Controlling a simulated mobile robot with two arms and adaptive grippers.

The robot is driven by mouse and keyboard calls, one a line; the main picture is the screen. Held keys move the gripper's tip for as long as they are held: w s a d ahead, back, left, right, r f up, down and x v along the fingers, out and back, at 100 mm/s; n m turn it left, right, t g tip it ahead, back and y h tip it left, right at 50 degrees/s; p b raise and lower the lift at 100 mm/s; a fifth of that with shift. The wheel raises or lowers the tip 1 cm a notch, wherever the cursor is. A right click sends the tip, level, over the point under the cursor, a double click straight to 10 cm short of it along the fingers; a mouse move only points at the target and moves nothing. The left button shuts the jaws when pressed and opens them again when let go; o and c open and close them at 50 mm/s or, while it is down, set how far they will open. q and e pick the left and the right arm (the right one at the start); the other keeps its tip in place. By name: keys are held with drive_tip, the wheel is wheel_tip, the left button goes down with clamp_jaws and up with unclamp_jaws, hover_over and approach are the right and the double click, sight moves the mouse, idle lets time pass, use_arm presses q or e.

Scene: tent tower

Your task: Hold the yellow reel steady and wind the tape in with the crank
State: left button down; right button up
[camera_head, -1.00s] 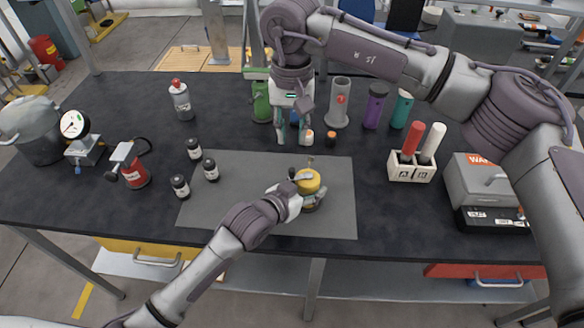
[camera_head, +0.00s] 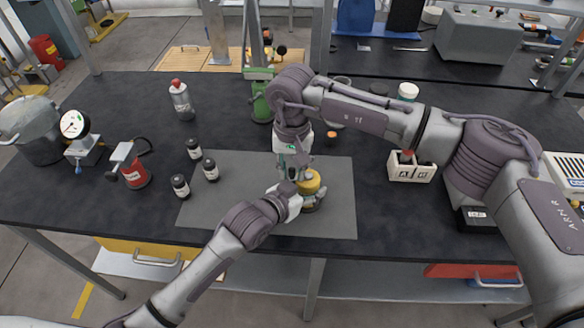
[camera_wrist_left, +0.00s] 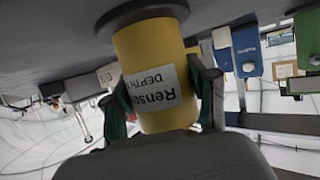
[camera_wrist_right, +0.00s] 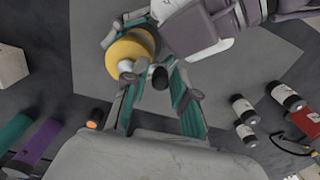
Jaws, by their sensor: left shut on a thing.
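The yellow reel (camera_head: 314,184) stands on the grey mat (camera_head: 240,212) on the black bench. In the left wrist view its yellow body (camera_wrist_left: 145,42) carries a white label, partly readable as "DEPTH". My left gripper (camera_head: 296,197) is shut around the reel's body, one finger on each side. In the right wrist view the reel (camera_wrist_right: 128,55) shows from above, with a crank arm ending in a dark knob (camera_wrist_right: 159,76). My right gripper (camera_wrist_right: 157,84) is open above the reel, its fingers on either side of the knob with gaps visible. The tape is not clearly visible.
Several small black bottles (camera_head: 180,186) stand at the mat's left. A green stand (camera_head: 262,103) is behind the mat.

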clamp_jaws()
